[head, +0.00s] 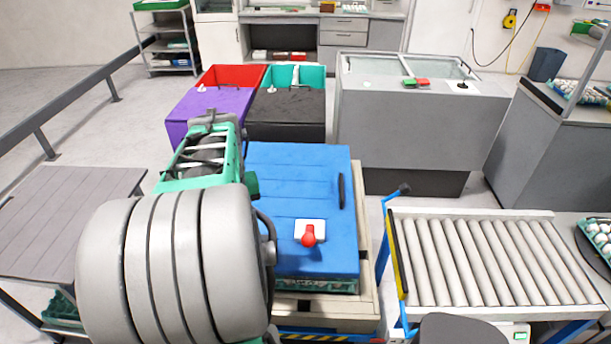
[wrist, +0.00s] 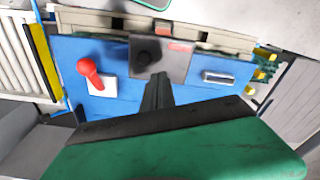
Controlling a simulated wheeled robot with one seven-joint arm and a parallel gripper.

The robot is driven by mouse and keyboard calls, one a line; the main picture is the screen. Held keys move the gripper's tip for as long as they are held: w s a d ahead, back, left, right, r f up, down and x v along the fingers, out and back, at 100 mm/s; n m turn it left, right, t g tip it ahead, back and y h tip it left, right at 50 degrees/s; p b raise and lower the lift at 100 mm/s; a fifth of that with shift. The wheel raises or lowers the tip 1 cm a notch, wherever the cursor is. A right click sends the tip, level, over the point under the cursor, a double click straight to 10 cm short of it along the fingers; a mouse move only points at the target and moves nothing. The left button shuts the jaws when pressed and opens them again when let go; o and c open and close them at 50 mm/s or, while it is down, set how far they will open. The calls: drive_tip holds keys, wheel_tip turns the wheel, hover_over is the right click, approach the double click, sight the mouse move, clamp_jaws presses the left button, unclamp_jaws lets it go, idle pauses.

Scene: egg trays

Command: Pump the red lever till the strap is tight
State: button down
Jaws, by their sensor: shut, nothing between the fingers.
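The red lever (head: 308,236) stands on a white base plate on the blue cover (head: 290,165) in the head view. In the wrist view the red lever (wrist: 88,68) is at the left, tilted, on its white base (wrist: 102,86). My gripper (wrist: 157,82) is shut and empty, its dark fingers pointing at the blue cover to the right of the lever, apart from it. In the head view my arm hides most of the gripper. I cannot pick out the strap or tell how tight it is.
A roller conveyor (head: 480,255) stands at the right, a grey slatted table (head: 65,215) at the left. Purple (head: 215,108) and black bins stand behind.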

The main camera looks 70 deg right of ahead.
sight(309, 237)
drive_tip(key=s+d+r+m+p, duration=0.15)
drive_tip(key=s+d, duration=0.25)
drive_tip(key=s, duration=0.4)
drive_tip(key=s+d+r+m+p, duration=0.1)
drive_tip(key=s+d+m, duration=0.25)
drive_tip(key=s, duration=0.35)
drive_tip(key=shift+n+y, duration=0.3)
drive_tip(key=shift+y, duration=0.1)
drive_tip(key=f+b, duration=0.3)
drive_tip(key=f, duration=0.1)
drive_tip(key=f+b, duration=0.2)
drive_tip(key=f, duration=0.1)
drive_tip(key=shift+d+f+b, duration=0.2)
drive_tip(key=shift+f+b, duration=0.15)
drive_tip(key=shift+b, duration=0.05)
drive_tip(key=shift+f, duration=0.1)
